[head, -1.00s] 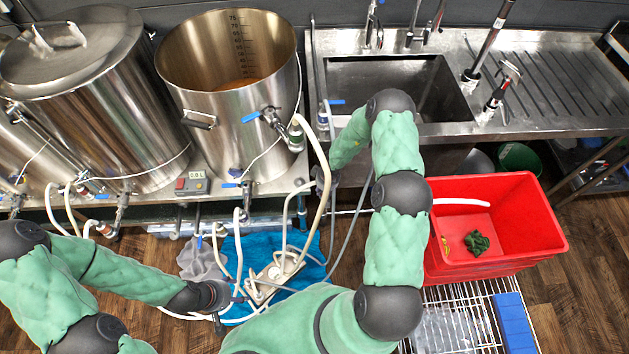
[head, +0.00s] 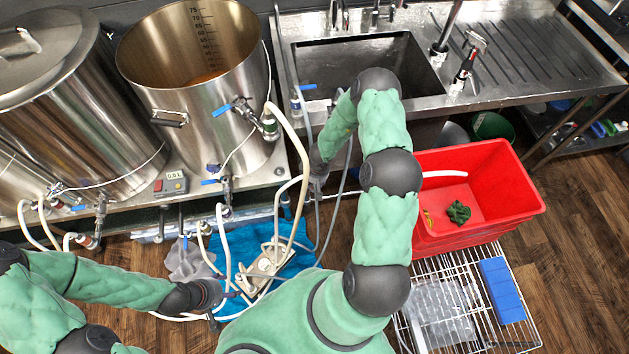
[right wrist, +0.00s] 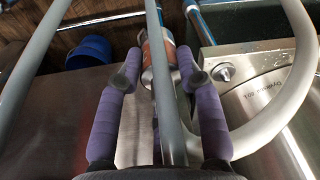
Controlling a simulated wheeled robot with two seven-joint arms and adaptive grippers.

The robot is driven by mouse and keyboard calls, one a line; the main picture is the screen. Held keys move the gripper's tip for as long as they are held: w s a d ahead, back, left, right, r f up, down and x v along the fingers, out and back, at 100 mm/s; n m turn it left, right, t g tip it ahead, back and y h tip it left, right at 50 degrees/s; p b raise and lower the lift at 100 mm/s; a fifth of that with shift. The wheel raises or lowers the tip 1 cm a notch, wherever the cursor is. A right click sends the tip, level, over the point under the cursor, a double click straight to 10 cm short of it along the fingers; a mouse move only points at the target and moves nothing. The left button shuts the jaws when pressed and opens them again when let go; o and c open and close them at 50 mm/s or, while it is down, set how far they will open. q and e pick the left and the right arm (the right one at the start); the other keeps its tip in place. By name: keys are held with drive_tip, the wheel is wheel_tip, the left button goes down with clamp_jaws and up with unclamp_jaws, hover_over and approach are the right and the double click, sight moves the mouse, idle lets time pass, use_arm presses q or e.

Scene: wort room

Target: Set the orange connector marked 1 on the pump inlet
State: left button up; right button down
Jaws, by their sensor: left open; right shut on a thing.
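A connector with an orange band (right wrist: 158,52) lies between the fingertips of my right gripper (right wrist: 157,66) in the right wrist view. The gripper is shut on it; no number is readable. A grey hose crosses in front of the connector. In the head view my right gripper (head: 318,170) is by the stand's right end, mostly hidden by its own arm. The pump (head: 264,264), a pale unit with hoses, is on the floor over a blue cloth. Its inlet cannot be made out. My left gripper (head: 212,296) is open beside the pump, its fingers hard to see.
Steel kettles (head: 200,110) with valves and hoses stand on a low stand at left. A sink (head: 370,75) is behind. A red crate (head: 500,215) and a wire rack (head: 425,265) are at right. Pale hoses loop around the pump, leaving little free room.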

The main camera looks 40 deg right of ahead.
drive_tip(key=shift+r+p, duration=2.2)
drive_tip(key=shift+p, duration=0.75)
